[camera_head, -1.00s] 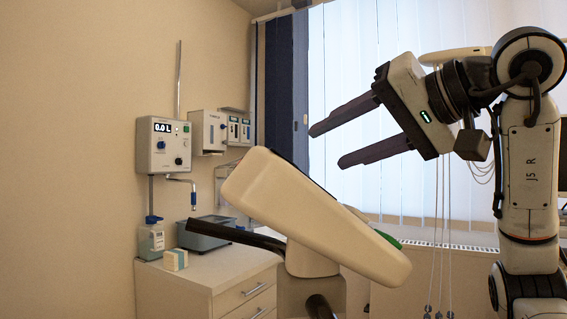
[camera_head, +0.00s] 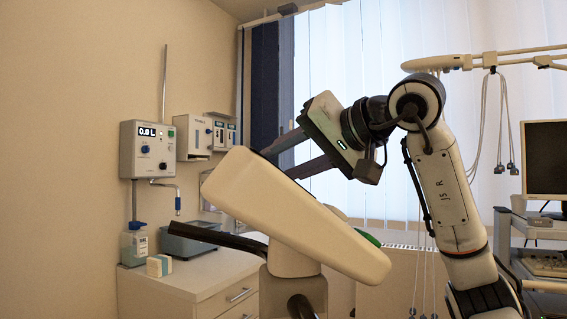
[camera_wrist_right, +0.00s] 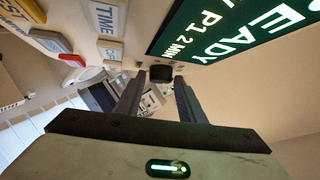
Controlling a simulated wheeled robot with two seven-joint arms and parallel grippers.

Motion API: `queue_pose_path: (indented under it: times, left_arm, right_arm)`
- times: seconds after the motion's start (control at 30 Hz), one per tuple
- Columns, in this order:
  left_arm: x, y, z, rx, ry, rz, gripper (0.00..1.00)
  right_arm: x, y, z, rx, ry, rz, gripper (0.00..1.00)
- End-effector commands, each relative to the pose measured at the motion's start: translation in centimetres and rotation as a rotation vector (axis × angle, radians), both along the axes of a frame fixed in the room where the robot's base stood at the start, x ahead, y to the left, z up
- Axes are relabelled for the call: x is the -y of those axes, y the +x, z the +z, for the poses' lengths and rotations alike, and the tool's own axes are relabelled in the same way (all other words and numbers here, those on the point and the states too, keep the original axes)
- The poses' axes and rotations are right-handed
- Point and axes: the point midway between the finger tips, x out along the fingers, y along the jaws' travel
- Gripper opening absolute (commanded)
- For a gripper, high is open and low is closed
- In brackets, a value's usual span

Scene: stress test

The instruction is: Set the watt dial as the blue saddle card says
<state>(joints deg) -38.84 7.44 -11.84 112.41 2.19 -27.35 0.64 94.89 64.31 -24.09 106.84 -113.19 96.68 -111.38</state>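The cream ergometer console (camera_head: 290,215) shows from behind in the head view. Its face shows in the right wrist view: a green READY display (camera_wrist_right: 235,25), a TIME label (camera_wrist_right: 108,17), and red and yellow buttons. A dark knob-like block (camera_wrist_right: 161,73), perhaps the watt dial, lies just beyond my right fingertips; its setting cannot be read. My right gripper (camera_head: 283,160) is open and empty, with its tips at the console's far upper edge. Its fingers (camera_wrist_right: 160,83) stand either side of the block's line; contact cannot be told. The blue saddle card and my left gripper are not in view.
A dark handlebar (camera_head: 205,233) juts left from the console. Behind stand a drawer cabinet (camera_head: 190,285), a grey tray (camera_head: 190,240) and a wall unit reading 0.0 L (camera_head: 148,150). A monitor trolley (camera_head: 535,225) and hanging leads (camera_head: 478,125) are at the right.

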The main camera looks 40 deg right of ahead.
Motion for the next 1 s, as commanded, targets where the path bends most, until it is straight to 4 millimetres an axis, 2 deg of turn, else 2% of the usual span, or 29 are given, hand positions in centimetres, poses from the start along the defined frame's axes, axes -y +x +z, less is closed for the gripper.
queue_pose_path:
  times: [0.03, 0.17, 0.47, 0.77, 0.9, 1.0]
  left_arm:
    - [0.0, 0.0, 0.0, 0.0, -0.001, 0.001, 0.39]
    - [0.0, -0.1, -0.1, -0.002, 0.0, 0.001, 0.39]
    - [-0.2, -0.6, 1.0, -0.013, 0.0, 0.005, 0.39]
    - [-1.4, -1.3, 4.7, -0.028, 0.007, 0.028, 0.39]
    - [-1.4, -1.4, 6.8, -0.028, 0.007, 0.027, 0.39]
    - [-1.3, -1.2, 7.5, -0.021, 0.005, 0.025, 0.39]
  right_arm:
    - [0.0, 0.0, 0.0, 0.0, 0.0, 0.0, 0.27]
    - [0.0, 0.0, 0.0, 0.0, 0.0, 0.0, 0.06]
    - [-0.1, 0.0, 0.5, -0.019, 0.011, -0.028, 0.06]
    - [-0.5, 0.1, 1.4, -0.111, 0.069, -0.164, 0.06]
    - [-0.7, 0.2, 1.4, -0.172, 0.113, -0.262, 0.06]
    - [-0.8, 0.3, 1.2, -0.215, 0.145, -0.333, 0.06]
